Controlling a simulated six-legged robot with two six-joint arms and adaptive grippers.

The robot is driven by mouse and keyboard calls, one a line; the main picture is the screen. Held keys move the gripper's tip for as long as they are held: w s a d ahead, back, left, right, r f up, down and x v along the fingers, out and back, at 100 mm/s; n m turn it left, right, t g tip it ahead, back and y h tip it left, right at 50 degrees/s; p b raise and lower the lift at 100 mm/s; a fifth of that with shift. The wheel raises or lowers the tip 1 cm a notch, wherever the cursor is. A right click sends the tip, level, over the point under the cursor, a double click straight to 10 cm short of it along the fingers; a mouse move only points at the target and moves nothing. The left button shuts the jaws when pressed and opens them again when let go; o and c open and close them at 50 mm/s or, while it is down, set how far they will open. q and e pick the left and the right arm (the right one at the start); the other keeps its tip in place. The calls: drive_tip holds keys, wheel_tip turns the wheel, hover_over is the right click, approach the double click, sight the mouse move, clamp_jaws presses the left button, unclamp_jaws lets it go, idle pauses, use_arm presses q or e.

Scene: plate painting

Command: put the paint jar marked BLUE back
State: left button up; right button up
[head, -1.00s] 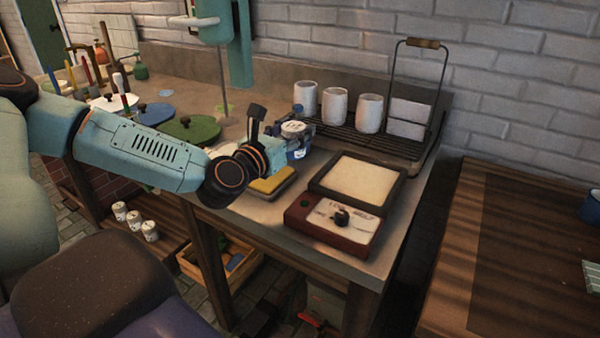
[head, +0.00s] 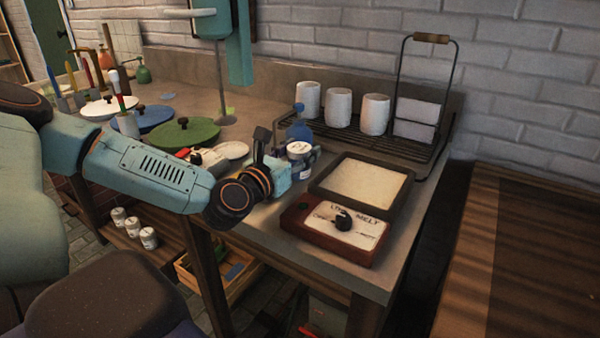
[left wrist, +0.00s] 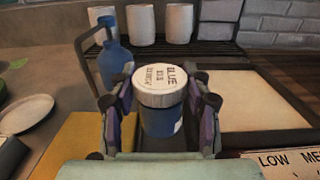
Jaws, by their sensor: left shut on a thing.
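The paint jar marked BLUE (left wrist: 161,90) has a white lid with dark lettering and a blue body. It stands upright between the fingers of my left gripper (left wrist: 160,115) in the left wrist view. In the head view the jar (head: 299,155) shows beside my left gripper (head: 300,162), near the square tray of the melt unit. My left gripper is shut on it. My right gripper is not in view.
A melt unit with a dial (head: 335,228) and a framed pale tray (head: 362,184) sits right of the jar. A blue bottle (left wrist: 115,67) stands behind it. White cups (head: 339,108) stand on a rack at the back.

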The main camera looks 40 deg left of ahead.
use_arm(q)
drive_tip(key=shift+s+f, duration=0.1)
drive_tip(key=shift+f, duration=0.1)
drive_tip(key=f+b, duration=0.2)
drive_tip(key=f, duration=0.1)
drive_tip(key=shift+w+f+b, duration=0.25)
drive_tip(key=shift+f+b, duration=0.1)
drive_tip(key=shift+b, duration=0.05)
drive_tip(key=shift+s+r, duration=0.1)
drive_tip(key=shift+r, duration=0.1)
drive_tip(key=shift+f, duration=0.25)
drive_tip(key=o, duration=1.3)
drive_tip(key=shift+r, duration=0.1)
drive_tip(key=shift+o, duration=0.2)
